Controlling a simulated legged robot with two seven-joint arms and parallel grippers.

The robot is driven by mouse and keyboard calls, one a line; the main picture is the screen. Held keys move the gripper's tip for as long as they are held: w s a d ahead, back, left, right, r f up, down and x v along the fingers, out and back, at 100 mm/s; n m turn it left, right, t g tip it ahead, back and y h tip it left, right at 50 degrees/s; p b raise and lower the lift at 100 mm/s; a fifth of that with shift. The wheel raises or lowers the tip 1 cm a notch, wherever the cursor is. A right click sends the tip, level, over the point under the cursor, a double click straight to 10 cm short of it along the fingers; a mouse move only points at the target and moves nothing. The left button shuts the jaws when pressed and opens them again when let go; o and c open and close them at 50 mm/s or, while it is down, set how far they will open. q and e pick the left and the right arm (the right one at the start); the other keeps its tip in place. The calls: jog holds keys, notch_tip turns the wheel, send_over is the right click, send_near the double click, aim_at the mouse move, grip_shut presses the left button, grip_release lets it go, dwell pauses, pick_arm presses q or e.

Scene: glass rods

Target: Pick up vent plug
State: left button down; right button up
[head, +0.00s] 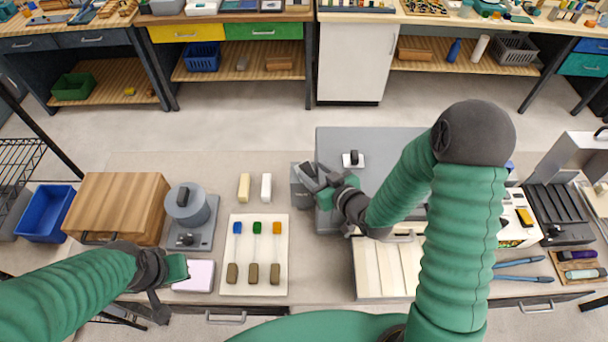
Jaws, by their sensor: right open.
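A small black knob-like piece stands upright on a white plate (346,163) on top of a large grey box (392,148); it may be the vent plug (354,156), but I cannot tell for sure. My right gripper (318,178) is open, left of that piece and apart from it. It is over a small grey block-like holder (299,198) at the box's left side and hides part of it. Whether anything sits between its fingers is too small to tell. My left gripper (172,282) is low at the left, by a pale pink pad (198,275), apart from the knob-like piece.
A white board (254,284) with three coloured-tipped tools lies left of centre. A grey device (188,208) and wooden box (118,200) are at left. A ribbed cream tray (375,275) is in front of the box.

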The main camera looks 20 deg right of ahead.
aim_at(308, 166)
jog(key=w, duration=0.1)
jog(key=w+f, duration=0.1)
jog(key=w+p, duration=0.1)
jog(key=shift+w+d+f, duration=0.1)
jog(key=shift+w+f, duration=0.15)
jog(key=shift+f, duration=0.1)
jog(key=shift+w, duration=0.1)
jog(key=shift+a, duration=0.5)
jog(key=shift+c, duration=0.7)
jog(key=shift+a+r, duration=0.1)
jog(key=shift+a, duration=0.15)
jog(key=c, duration=0.5)
jog(key=shift+d, duration=0.15)
grip_shut()
jog(key=shift+d, duration=0.3)
